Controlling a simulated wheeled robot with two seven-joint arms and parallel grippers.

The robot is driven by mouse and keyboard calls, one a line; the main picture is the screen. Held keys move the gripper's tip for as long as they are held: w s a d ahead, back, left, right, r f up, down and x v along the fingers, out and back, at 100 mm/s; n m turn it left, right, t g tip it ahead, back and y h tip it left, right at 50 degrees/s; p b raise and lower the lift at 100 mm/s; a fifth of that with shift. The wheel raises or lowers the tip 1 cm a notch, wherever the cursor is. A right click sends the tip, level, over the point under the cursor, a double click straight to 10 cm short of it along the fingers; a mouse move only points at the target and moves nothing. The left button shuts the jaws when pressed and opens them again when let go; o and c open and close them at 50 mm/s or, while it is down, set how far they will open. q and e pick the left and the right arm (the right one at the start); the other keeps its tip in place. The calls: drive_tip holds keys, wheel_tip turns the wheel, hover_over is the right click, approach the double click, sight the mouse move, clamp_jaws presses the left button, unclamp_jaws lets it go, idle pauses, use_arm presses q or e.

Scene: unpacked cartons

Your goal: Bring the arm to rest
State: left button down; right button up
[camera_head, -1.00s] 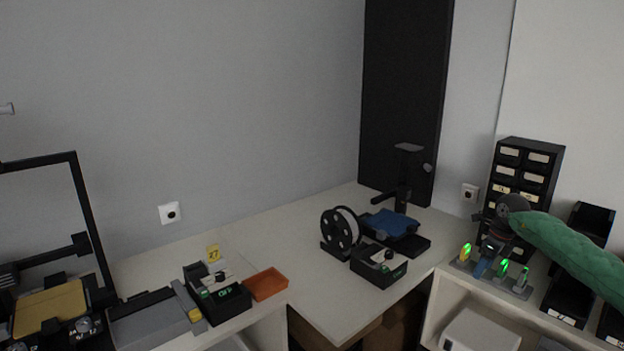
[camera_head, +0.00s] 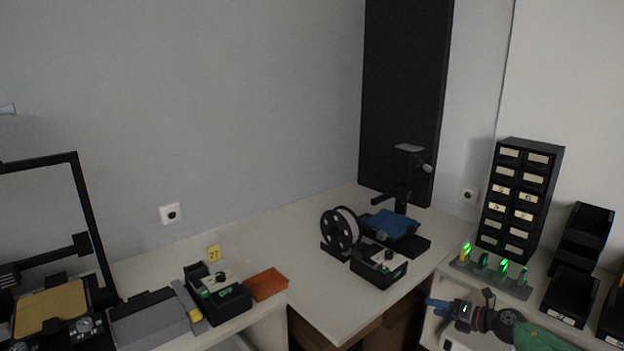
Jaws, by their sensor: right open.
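My right gripper (camera_head: 438,307) is at the lower right, in front of the right-hand shelf unit, with its blue fingertips toward the left. It is open, and I see nothing held in it. My right arm, in a green sleeve (camera_head: 545,338), comes in from the bottom right edge behind it. The gripper hangs below the level of the shelf top and looks apart from the things on it. My left gripper is out of view.
A grey rack with green-lit pieces (camera_head: 492,275) stands on the shelf top (camera_head: 463,247) just above my gripper. A black drawer cabinet (camera_head: 520,198) and black bins (camera_head: 571,296) stand beside it. The table (camera_head: 322,297) at left carries a filament spool (camera_head: 340,230) and black boxes (camera_head: 379,267).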

drive_tip(key=s+d+f+m+t+h, duration=0.3)
drive_tip(key=s+d+f+m+h, duration=1.1)
drive_tip(key=m, duration=0.4)
drive_tip(key=s+d+f+m+g+h, duration=0.1)
drive_tip(key=s+d+f+m+g, duration=0.25)
drive_tip(key=s, duration=0.55)
drive_tip(key=s+d+f+m+g+h, duration=0.2)
drive_tip(key=s+f+g, duration=0.15)
drive_tip(key=s, duration=0.65)
drive_tip(key=s+d+f+m+g+h, duration=0.1)
drive_tip(key=s+d+f+m+g, duration=0.3)
drive_tip(key=s, duration=0.5)
drive_tip(key=s+a+f+m+y, duration=0.1)
drive_tip(key=s+a+f, duration=0.15)
drive_tip(key=a, duration=0.45)
drive_tip(key=s+a+f+y, duration=0.2)
drive_tip(key=a+f, duration=0.2)
drive_tip(key=a, duration=0.3)
drive_tip(key=s+a+f+m+y, duration=0.1)
drive_tip(key=s+a+f, duration=0.15)
drive_tip(key=a, duration=0.45)
drive_tip(key=a+f+m+y, duration=0.2)
drive_tip(key=a+m+y, duration=0.1)
drive_tip(key=a, duration=2)
drive_tip(key=shift+a+g+y, duration=0.2)
drive_tip(key=shift+g+y, duration=0.2)
